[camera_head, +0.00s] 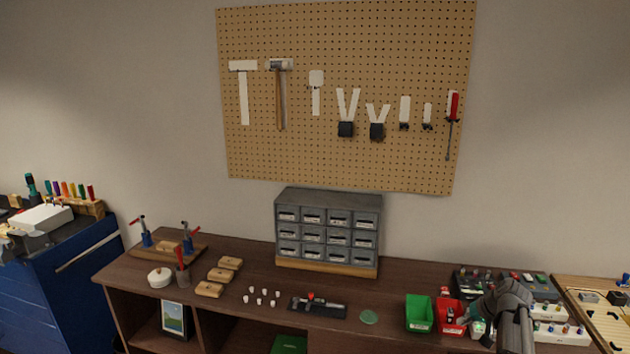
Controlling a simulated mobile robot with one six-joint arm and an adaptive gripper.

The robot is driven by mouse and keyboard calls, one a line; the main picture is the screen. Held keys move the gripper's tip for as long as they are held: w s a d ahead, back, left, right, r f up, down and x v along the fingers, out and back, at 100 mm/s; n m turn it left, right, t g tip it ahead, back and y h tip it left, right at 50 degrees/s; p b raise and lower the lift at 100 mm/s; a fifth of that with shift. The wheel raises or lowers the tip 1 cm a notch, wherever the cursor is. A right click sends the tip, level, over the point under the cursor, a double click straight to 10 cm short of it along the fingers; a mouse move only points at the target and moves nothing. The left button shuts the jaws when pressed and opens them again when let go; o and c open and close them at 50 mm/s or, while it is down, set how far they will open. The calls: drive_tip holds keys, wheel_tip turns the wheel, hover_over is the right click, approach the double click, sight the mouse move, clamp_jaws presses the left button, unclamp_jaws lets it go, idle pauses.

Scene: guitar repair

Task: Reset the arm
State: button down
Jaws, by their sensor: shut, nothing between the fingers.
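My arm reaches in at the lower right of the head view. My gripper (478,326) is low over the right part of the brown workbench (390,290), in front of the white pedals and just right of the red bin. It is small and partly covered by my own arm. It looks shut, with nothing seen in it. I cannot tell whether it touches anything.
A green bin (419,314) and a red bin (449,316) stand left of my gripper. Pedals (560,333) crowd behind and right of it. A grey drawer cabinet (328,228) stands at the back. A pegboard (345,165) with tools hangs above.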

drive_tip(key=s+a+f+n+g+h, duration=0.1)
drive_tip(key=s+a, duration=0.4)
drive_tip(key=a, duration=0.3)
drive_tip(key=s+a+f+n+g+h, duration=0.1)
drive_tip(key=s+a+g, duration=0.1)
drive_tip(key=s+a, duration=0.3)
drive_tip(key=s+a+f+n+g+h, duration=0.1)
drive_tip(key=s+a, duration=0.4)
drive_tip(key=a, duration=0.8)
drive_tip(key=shift+s+a+g+h, duration=0.25)
drive_tip(key=shift+g+h, duration=0.15)
drive_tip(key=shift+g, duration=0.3)
